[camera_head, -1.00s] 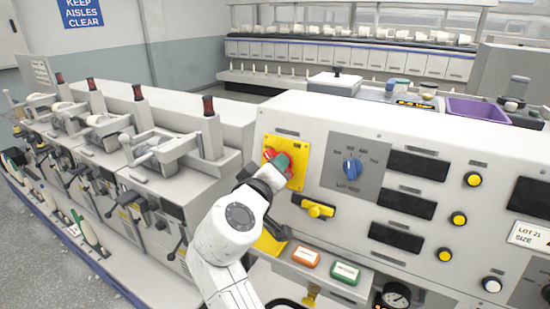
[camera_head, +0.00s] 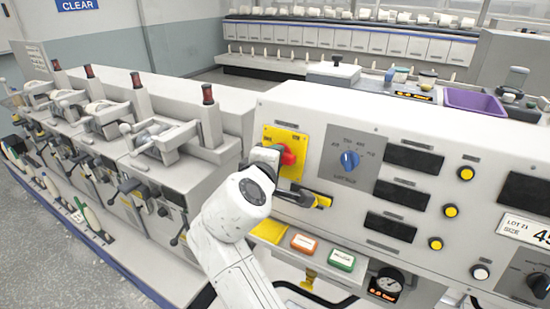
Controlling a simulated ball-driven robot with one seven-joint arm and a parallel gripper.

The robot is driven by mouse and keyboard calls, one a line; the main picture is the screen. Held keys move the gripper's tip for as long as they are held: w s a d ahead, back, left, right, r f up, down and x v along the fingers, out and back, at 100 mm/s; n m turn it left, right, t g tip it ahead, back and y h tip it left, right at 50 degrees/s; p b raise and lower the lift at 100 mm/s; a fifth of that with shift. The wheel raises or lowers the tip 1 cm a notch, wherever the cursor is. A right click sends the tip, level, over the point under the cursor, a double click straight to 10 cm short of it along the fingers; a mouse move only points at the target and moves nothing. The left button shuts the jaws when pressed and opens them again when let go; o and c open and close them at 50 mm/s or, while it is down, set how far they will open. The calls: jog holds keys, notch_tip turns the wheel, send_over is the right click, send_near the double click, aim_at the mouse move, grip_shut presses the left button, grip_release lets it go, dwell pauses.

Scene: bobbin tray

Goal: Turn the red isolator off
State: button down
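The red isolator (camera_head: 289,157) is a red knob on a yellow plate (camera_head: 295,138) at the left end of the grey panel front. My gripper (camera_head: 266,157) is at the left side of the knob, partly in front of the yellow plate. The white wrist of my arm hides the plate's lower left. The gripper's fingers are small and partly hidden, so I cannot tell whether they are open or touch the knob. The knob's exact turn angle is not clear.
Right of the isolator is a blue selector knob (camera_head: 349,160). Below sits a yellow handle (camera_head: 322,201), with orange (camera_head: 303,243) and green (camera_head: 341,260) buttons lower down. A gauge (camera_head: 389,282) is at the bottom. Machines with levers (camera_head: 150,150) fill the left.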

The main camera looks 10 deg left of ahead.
dwell(0.4)
jog(key=c, duration=1)
grip_release()
jog(key=shift+s, duration=0.15)
jog(key=b+v, duration=0.2)
jog(key=v, duration=0.8)
jog(key=shift+s+b, duration=0.25)
jog(key=shift+b, duration=0.1)
jog(key=shift+r, duration=0.1)
jog(key=shift+a, duration=0.1)
